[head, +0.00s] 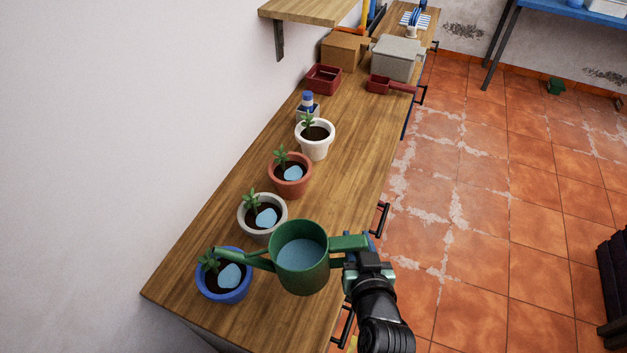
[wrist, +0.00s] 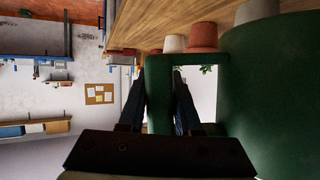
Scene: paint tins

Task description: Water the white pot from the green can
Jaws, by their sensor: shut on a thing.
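The green can (head: 300,262) is a watering can with blue water inside, held upright at the near end of the bench. My gripper (head: 362,246) is shut on its handle from the right; the fingers also straddle the handle in the wrist view (wrist: 159,95). The can's spout points left, its tip above the blue pot (head: 224,289). The white pot (head: 315,147) stands farthest along the row, with a small plant and dark soil showing no blue patch. It seems to show in the wrist view too (wrist: 173,43).
A terracotta pot (head: 290,188) and a grey pot (head: 256,231) stand between the white and blue pots. Those two and the blue pot show blue patches on their soil. A blue-capped bottle (head: 308,108) stands behind the white pot. The bench (head: 352,165) is clear right of the row.

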